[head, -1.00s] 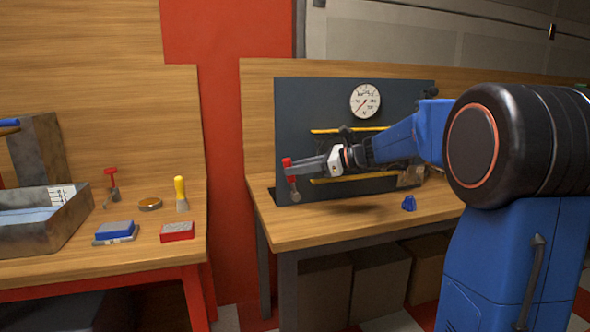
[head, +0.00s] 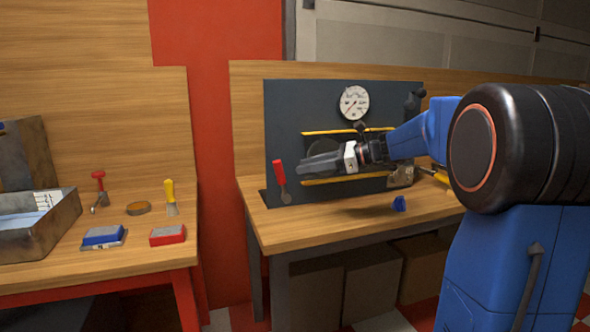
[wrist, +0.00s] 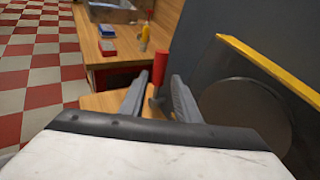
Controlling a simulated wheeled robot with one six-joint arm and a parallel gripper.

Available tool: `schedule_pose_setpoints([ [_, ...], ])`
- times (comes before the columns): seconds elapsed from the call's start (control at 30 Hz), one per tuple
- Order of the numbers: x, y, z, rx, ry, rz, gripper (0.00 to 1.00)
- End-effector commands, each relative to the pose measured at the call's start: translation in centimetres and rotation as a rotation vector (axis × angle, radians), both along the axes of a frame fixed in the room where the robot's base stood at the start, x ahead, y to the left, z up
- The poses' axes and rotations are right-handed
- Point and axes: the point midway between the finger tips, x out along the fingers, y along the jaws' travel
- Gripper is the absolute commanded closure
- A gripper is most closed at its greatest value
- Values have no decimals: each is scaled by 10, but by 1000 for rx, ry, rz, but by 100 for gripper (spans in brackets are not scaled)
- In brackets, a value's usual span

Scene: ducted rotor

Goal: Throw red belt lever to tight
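The red belt lever (head: 279,173) stands upright at the left edge of the dark panel (head: 285,115), its red handle above a metal arm. My gripper (head: 301,165) is just right of the lever and points left toward it, apart from it in the head view. In the wrist view the two fingers of my gripper (wrist: 156,92) are spread, and the red lever (wrist: 160,68) shows upright beyond and between their tips. Nothing is held. The round dial gauge (head: 354,103) is on the panel's upper part.
Yellow bars (head: 350,178) run across the panel, with a dark disc (wrist: 240,110) behind them. The left bench holds a metal tray (head: 40,225), a blue block (head: 103,235) and a red block (head: 167,235).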

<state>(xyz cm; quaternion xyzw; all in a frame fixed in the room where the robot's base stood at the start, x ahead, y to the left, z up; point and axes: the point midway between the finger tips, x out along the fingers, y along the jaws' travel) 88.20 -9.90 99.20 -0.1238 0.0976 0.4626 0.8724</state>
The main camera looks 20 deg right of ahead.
Motion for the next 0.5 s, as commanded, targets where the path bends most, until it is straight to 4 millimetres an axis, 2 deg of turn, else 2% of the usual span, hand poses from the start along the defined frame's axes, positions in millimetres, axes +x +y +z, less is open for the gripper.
schedule_pose_setpoints([
  [0.2, -22, -32, 11, -1, 0, -3, 71],
  [0.5, -47, -68, 24, -1, 0, -2, 71],
])
